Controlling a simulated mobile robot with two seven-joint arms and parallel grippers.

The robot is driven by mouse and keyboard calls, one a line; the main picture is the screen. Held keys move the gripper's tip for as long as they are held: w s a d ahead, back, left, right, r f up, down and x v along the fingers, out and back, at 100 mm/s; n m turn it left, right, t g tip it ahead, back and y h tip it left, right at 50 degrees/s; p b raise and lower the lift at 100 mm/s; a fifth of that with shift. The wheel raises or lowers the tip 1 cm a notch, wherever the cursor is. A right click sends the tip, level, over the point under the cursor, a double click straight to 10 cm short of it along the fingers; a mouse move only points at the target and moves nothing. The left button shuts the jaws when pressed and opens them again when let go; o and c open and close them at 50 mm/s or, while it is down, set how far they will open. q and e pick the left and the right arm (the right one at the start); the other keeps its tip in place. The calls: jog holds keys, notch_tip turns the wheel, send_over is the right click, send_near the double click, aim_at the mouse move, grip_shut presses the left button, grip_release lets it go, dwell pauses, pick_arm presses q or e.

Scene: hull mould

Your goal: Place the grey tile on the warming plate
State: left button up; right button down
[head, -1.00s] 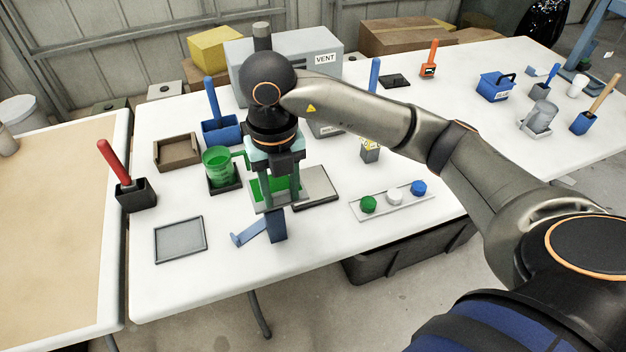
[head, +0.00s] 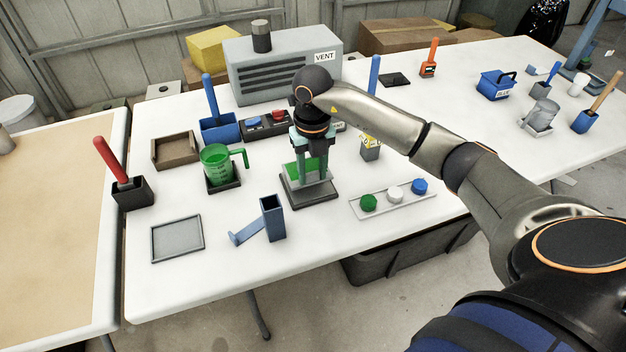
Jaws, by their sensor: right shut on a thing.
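My right gripper (head: 312,178) points down and is shut on a flat square tile, the grey tile (head: 318,184), with pale grey edges and a green area on its top. The tile is over the warming plate (head: 310,202), a low dark grey slab near the middle of the table. The tile covers most of the plate's top. I cannot tell whether the tile touches the plate or hangs just above it. My left gripper is not in view.
A blue upright holder (head: 272,218) stands left of the plate, and a green jug (head: 216,164) is behind it. A white strip with coloured knobs (head: 393,202) lies to the right. A grey framed tray (head: 178,239) lies front left. The vent box (head: 285,65) stands behind.

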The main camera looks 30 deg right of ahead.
aim_at(313, 173)
jog(key=shift+w+d+f, duration=0.1)
jog(key=shift+f, duration=1.6)
jog(key=shift+f, duration=0.2)
jog(key=shift+c, duration=2.1)
grip_release()
jog(key=shift+r, duration=0.1)
notch_tip(313, 173, up, 12)
jog(key=shift+r+p, duration=0.15)
jog(key=shift+p, duration=0.15)
